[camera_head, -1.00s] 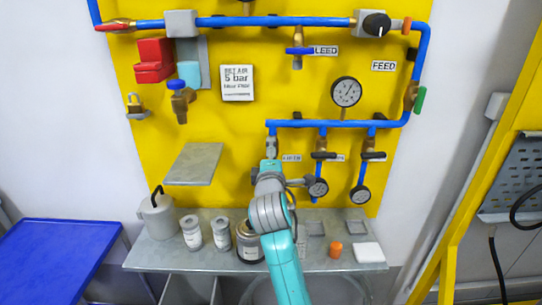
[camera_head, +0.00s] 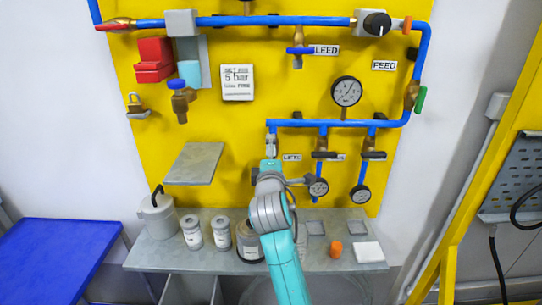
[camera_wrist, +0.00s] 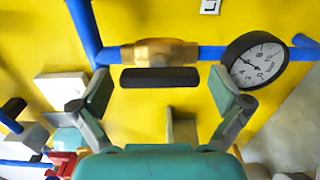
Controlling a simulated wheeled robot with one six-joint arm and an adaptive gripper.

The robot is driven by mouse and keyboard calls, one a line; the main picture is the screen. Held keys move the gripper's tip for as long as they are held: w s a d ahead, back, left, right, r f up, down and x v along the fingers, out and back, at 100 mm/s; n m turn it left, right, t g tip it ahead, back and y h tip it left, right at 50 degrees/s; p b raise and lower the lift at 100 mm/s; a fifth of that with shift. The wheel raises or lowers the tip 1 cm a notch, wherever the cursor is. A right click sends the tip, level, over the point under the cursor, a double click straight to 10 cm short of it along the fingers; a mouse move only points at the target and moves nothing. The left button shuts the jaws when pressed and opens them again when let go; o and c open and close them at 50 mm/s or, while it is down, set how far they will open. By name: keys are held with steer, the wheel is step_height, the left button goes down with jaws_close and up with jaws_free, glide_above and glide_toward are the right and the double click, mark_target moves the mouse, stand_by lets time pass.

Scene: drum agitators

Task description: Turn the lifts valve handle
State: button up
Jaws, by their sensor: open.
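The lifts valve shows in the wrist view as a brass body (camera_wrist: 163,52) on a blue pipe, with a black bar handle (camera_wrist: 158,78) in front of it. The handle lies along the pipe. My gripper (camera_wrist: 160,92) is open, with one grey-green finger pad near each end of the handle. Gaps show between pads and handle, so nothing is gripped. In the head view my gripper (camera_head: 271,147) is in front of the left drop pipe, beside the lifts label (camera_head: 291,158), and hides this valve and handle.
Two neighbouring valves with black crosswise handles (camera_head: 324,155) (camera_head: 373,155) are just to the right. A gauge (camera_wrist: 256,61) is close to one finger in the wrist view. A grey shelf (camera_head: 194,163) juts out at left. Cans (camera_head: 191,233) and a white block (camera_head: 368,252) stand on the bench below.

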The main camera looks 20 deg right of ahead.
steer(key=v, duration=1.2)
steer(key=shift+f, duration=0.1)
steer(key=s+d+f+m+g+y, duration=0.15)
steer(key=s+f+m+y, duration=0.3)
steer(key=s+f, duration=1.8)
steer(key=s+d+f+m, duration=0.1)
steer(key=s+m, duration=0.4)
steer(key=s, duration=0.8)
steer(key=s+d+f+m+g, duration=0.1)
steer(key=s+m, duration=0.4)
steer(key=s, duration=0.9)
steer(key=shift+f, duration=0.3)
steer(key=shift+s+m+y, duration=0.1)
steer(key=shift+m+y, duration=0.15)
